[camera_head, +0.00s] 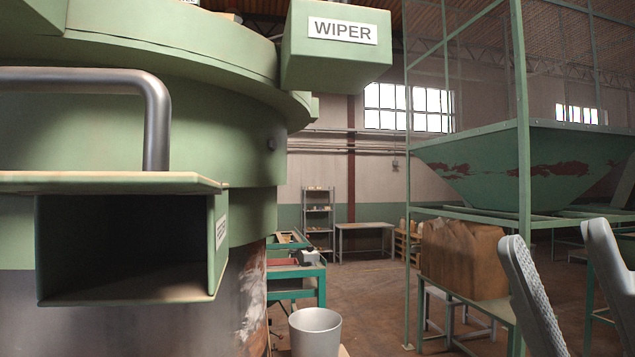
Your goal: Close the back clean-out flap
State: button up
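A green clean-out box (218,255) sticks out from the large round green machine at the left. Its mouth is open and dark inside. A flat green flap (110,182) lies roughly level along the top of the mouth, swung up and open. A bent grey bar handle (157,120) rises above the flap and runs off the left edge. A label on the box's side is too slanted to read. My gripper (553,232) is at the lower right, its two grey ridged fingers apart with nothing between them, well to the right of the flap and not touching it.
A green box marked WIPER (336,62) juts out above. A grey bucket (315,332) stands low in the middle, before a green workbench (322,285). A brown sack (462,260) on a stand and a green hopper (480,165) are at right. Open floor lies between.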

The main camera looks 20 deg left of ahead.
jog(key=s+a+r+n+g+h, duration=0.5)
jog(key=a+r+n+g+h, duration=0.3)
jog(key=n, duration=0.4)
jog(key=n+t+h, duration=0.3)
jog(key=n+h, duration=0.1)
jog(key=h, duration=0.4)
send_near(40, 68)
jog(key=x, duration=0.3)
jog(key=shift+p+x, duration=0.95)
jog(key=shift+x, duration=2.75)
jog(key=shift+w+a+f, duration=0.1)
jog(key=shift+w+f, duration=0.05)
grip_shut()
jog(key=shift+t, duration=0.4)
